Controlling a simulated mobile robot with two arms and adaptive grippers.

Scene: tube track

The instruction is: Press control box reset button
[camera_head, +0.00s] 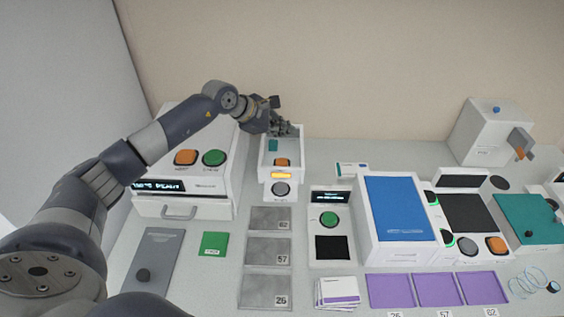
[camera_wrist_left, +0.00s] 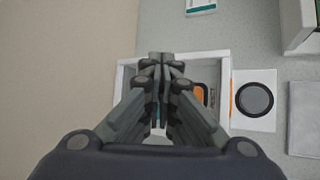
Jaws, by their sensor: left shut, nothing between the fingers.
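A small open-topped white box (camera_head: 298,160) stands near the back wall, with an orange button (camera_head: 282,162) inside it and a yellow lit display (camera_head: 282,175) at its front. A round grey button (camera_head: 281,189) sits on a white plate just in front; it also shows in the left wrist view (camera_wrist_left: 255,99). I cannot read which button is marked reset. My left gripper (camera_head: 291,130) is shut and empty over the back part of the white box. In the left wrist view its fingers (camera_wrist_left: 161,58) partly hide the box's inside and the orange button (camera_wrist_left: 200,95).
A larger white machine (camera_head: 183,208) with orange (camera_head: 186,157) and green (camera_head: 214,158) buttons stands left of the box. Grey numbered plates (camera_head: 268,252) lie in front. A panel with a green button (camera_head: 329,219) and a blue-topped box (camera_head: 400,205) stand to the right.

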